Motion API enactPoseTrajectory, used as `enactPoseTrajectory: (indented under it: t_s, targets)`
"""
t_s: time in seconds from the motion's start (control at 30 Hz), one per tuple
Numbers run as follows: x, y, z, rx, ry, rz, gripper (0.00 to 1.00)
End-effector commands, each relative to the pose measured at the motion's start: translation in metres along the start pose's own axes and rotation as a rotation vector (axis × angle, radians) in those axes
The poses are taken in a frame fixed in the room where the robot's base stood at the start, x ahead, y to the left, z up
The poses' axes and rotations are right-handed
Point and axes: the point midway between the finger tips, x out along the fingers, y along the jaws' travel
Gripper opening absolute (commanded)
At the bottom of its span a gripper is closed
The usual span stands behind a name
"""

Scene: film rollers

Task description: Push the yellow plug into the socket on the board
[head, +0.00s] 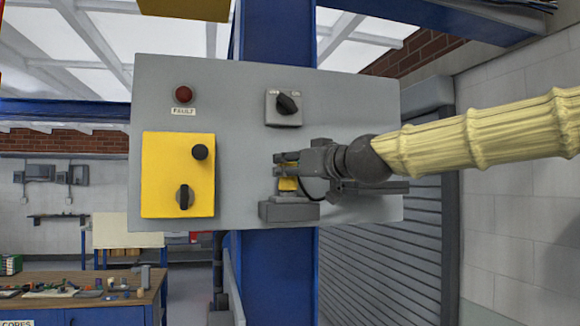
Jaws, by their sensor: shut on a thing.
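The grey board (235,110) is fixed to a blue column. My gripper (284,172) reaches in from the right, at the lower middle of the board, and is shut on the yellow plug (288,184). Only a small part of the plug shows between the dark fingers. A dark grey block (289,211) sits just below the plug on the board; I cannot tell if it is part of the socket. The socket itself is not clearly visible, and I cannot tell whether the plug touches it.
A yellow box (178,163) with a black knob and switch stands out from the board's left side. A rotary switch (285,107) is above my gripper, and a red lamp (183,94) is upper left. A cluttered workbench (70,285) stands at lower left.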

Motion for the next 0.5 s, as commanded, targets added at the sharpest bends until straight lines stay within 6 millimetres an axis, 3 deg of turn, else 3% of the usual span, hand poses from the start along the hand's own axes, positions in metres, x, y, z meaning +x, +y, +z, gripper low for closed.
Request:
enactPoseTrajectory:
  t_s: [0.33,0.37,0.47,0.5]
  targets:
    - [0.0,-0.0001,0.006,-0.001,0.0,0.0,0.08]
    - [0.0,-0.0001,0.0051,-0.001,0.0,0.0,0.4]
    - [0.0,-0.0001,0.0053,0.0,-0.001,0.0,0.59]
    - [0.0,-0.0001,0.0053,0.0,0.0,0.0,0.6]
